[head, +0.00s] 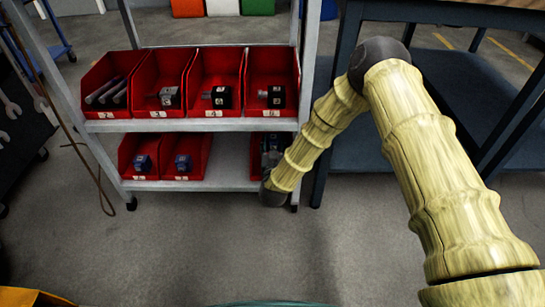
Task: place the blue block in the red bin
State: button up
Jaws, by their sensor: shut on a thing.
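My arm reaches down to the lower shelf, and its dark end is at the shelf's front edge. My gripper (271,165) is small and dark there, partly hidden by my forearm. It is shut on a dark blue block (272,145), in front of or inside the rightmost lower red bin (255,150); I cannot tell which. Two other lower red bins, at the left (125,155) and beside it (205,150), each hold a blue block-like part, one at the left (142,161) and one to its right (183,162).
The upper shelf (200,125) carries several red bins with metal and dark parts. The rack's grey post (308,60) stands close to my forearm. A blue workbench (350,150) is at the right. A gap lies between the lower bins. The grey floor in front is clear.

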jog(key=f, duration=0.1)
jog(key=f+b, duration=0.1)
jog(key=f, duration=0.1)
jog(key=f+b, duration=0.1)
jog(key=f, duration=0.1)
jog(key=shift+a, duration=0.4)
jog(key=shift+d+f+b, duration=0.1)
jog(key=shift+f+b, duration=0.85)
jog(key=shift+f, duration=0.8)
jog(key=shift+f, duration=0.15)
jog(key=o, duration=1.2)
jog(key=shift+c, duration=0.2)
jog(key=shift+r, duration=0.2)
jog(key=s+p, duration=0.6)
jog(key=s, duration=0.6)
jog(key=shift+s+f, duration=0.1)
